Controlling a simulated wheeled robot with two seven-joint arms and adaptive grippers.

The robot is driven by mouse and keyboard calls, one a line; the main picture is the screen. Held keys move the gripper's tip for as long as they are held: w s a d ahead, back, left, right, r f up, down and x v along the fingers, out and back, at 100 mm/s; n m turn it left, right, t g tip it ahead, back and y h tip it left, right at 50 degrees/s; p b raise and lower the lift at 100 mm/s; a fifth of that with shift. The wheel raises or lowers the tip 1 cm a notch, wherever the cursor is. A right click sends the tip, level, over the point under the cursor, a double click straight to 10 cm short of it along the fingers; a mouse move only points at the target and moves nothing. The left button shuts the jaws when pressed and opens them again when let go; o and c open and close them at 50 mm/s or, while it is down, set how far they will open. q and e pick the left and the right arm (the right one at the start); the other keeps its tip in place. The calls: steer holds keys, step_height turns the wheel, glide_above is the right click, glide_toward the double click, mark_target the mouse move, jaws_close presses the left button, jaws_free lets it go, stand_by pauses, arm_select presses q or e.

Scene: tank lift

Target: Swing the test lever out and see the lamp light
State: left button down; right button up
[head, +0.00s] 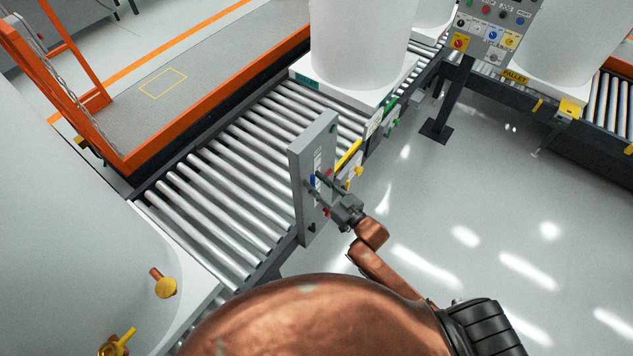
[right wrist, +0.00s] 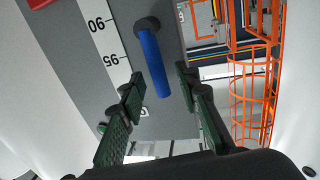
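The test lever appears to be the blue bar on the upright grey panel (head: 313,150); it shows small in the head view (head: 313,181). In the right wrist view the blue lever (right wrist: 152,62) sticks out from a dark round pivot, its free end between my right gripper's fingertips (right wrist: 160,80). Gaps show on both sides of it. My right gripper (head: 332,190) is open, close in front of the panel's face, and partly hides it. My left gripper is in neither view. I cannot make out a lit lamp; a small green spot (right wrist: 101,128) shows beside the left finger.
A roller conveyor (head: 215,185) runs behind the panel, with a white tank (head: 360,45) on it. Another white tank (head: 60,220) stands at left with brass valves (head: 166,287). A control panel (head: 492,25) stands at top right. Floor at right is clear.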

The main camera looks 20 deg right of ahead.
jaws_close()
stand_by(0.4)
stand_by(0.4)
